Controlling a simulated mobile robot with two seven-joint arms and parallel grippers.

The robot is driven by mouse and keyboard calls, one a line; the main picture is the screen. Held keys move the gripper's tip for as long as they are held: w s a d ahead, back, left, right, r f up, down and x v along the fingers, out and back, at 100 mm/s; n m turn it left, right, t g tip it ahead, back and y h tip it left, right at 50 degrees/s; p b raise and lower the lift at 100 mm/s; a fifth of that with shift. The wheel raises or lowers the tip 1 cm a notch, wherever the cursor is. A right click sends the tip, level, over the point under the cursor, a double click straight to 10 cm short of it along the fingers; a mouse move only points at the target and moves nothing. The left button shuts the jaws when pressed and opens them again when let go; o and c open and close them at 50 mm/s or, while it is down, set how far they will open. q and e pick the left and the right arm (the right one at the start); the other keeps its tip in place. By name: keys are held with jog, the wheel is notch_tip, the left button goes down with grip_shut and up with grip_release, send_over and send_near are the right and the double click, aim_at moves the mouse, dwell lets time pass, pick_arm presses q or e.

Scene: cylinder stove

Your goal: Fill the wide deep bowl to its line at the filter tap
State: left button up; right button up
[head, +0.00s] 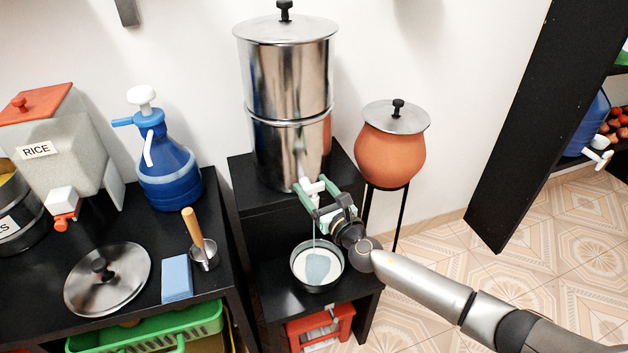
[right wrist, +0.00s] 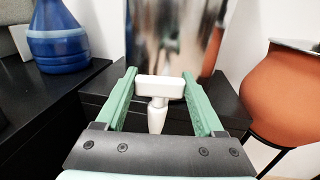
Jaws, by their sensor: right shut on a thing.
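The tall steel filter (head: 290,90) stands on a black stand, with a white tap (head: 311,186) low on its front. My right gripper (head: 316,194) is shut on the tap's white handle (right wrist: 158,88), one green finger on each side. A thin stream of water (head: 314,240) falls from the tap into the wide deep bowl (head: 319,289). The bowl sits upright on the lower black shelf beneath the tap. Water covers part of its pale inside; I cannot make out the line or the exact level. My left gripper is not in view.
A clay pot (head: 390,153) on a thin black stand is close right of the filter. The left counter holds a blue jug (head: 168,178), a steel lid (head: 107,280), a blue sponge (head: 177,278) and a wooden-handled ladle (head: 193,228). Open tiled floor lies to the right.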

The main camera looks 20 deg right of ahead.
jog(key=shift+r+m+h+p, duration=0.15)
jog(key=shift+m+h+p, duration=0.15)
jog(key=shift+h, duration=0.1)
jog(key=shift+m+h+p, duration=0.4)
jog(key=shift+h, duration=0.3)
jog(key=shift+m+h, duration=0.3)
jog(key=shift+h, duration=0.1)
jog(key=o, duration=1.4)
jog(key=s+p, duration=0.2)
jog(key=s, duration=1)
jog(key=shift+s+d, duration=0.1)
jog(key=shift+s, duration=0.2)
